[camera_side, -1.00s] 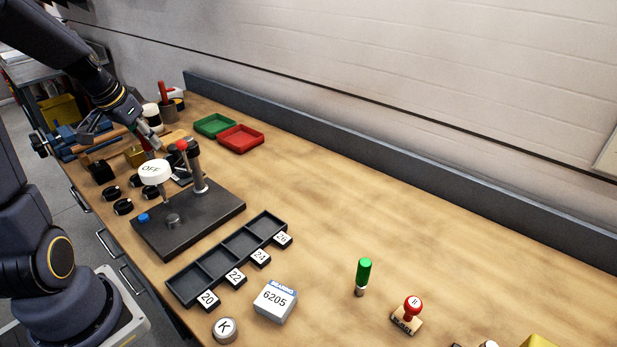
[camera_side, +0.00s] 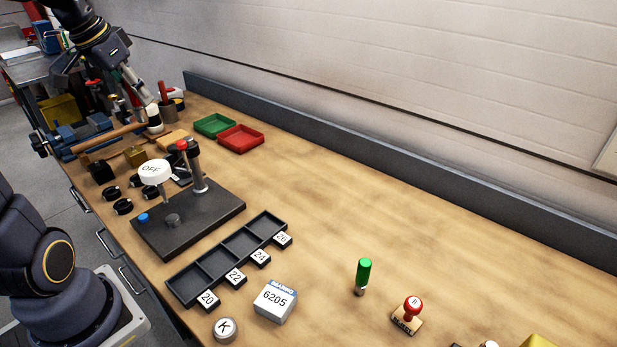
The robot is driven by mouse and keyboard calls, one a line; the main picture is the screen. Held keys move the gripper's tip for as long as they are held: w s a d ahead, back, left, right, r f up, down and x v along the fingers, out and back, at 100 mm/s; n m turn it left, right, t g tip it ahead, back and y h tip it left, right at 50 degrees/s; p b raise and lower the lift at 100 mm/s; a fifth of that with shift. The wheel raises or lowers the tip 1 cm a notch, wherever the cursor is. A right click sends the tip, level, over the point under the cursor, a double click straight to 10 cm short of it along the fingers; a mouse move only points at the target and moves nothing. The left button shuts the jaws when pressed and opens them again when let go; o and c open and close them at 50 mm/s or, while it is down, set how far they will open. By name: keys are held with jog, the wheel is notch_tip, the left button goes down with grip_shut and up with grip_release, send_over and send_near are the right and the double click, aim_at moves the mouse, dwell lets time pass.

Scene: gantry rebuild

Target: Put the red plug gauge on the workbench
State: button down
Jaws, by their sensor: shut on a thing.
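My gripper (camera_side: 138,100) is at the upper left of the side view, above the far left end of the workbench (camera_side: 340,210), near the vise. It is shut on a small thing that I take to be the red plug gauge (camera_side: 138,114). Only a little of it shows below the fingers, and its shape is hard to make out. A green-handled plug gauge (camera_side: 363,276) stands upright on the bench at the right.
A blue vise (camera_side: 75,135) with a wooden bar, a pot with a red handle (camera_side: 167,103) and a black-and-white item crowd the far left. Green (camera_side: 214,125) and red (camera_side: 241,139) trays stand behind a black fixture (camera_side: 190,222).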

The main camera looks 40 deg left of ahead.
jog(key=w+d+m+h, duration=0.25)
jog(key=d+m, duration=0.55)
jog(key=d, duration=1.7)
jog(key=s+d+m+g+h, duration=0.35)
jog(key=s+d+m, duration=0.55)
jog(key=s+d, duration=0.7)
notch_tip(320, 180, down, 12)
jog(key=d+r+y, duration=0.1)
jog(key=shift+w+d+f, duration=1.5)
jog(key=shift+w+f, duration=0.45)
jog(key=shift+f, duration=0.35)
jog(key=shift+w+d+f, duration=1.45)
jog(key=shift+w+f, duration=0.55)
jog(key=shift+f, duration=0.3)
jog(key=shift+w+d+f, duration=1.5)
jog(key=shift+w+f, duration=0.45)
jog(key=shift+f, duration=0.35)
jog(key=shift+f, duration=0.1)
